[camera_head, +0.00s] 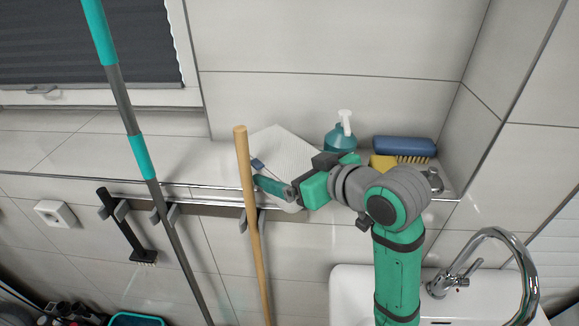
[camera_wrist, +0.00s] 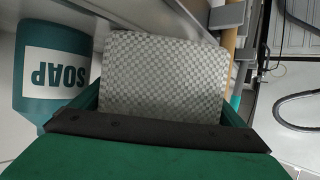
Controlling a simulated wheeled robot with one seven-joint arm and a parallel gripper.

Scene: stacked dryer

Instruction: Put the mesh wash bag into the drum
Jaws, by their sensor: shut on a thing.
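The mesh wash bag (camera_head: 282,147) is a pale grey, finely patterned flat piece at the ledge behind my gripper in the head view. In the wrist view the bag (camera_wrist: 165,75) shows a grey checked weave and fills the space between my fingers. My gripper (camera_head: 268,177) is shut on the bag, with its fingers pointing left along the ledge. My arm covers part of the bag in the head view. I cannot tell whether the bag still touches the ledge. The drum is in neither view.
A teal soap bottle (camera_head: 342,137) stands right of the bag; it is also close by in the wrist view (camera_wrist: 52,72). A blue brush (camera_head: 404,146) and yellow sponge (camera_head: 383,163) lie further right. A wooden pole (camera_head: 247,205) and teal-grey pole (camera_head: 140,155) hang left. A tap (camera_head: 490,240) and sink (camera_head: 350,285) are below.

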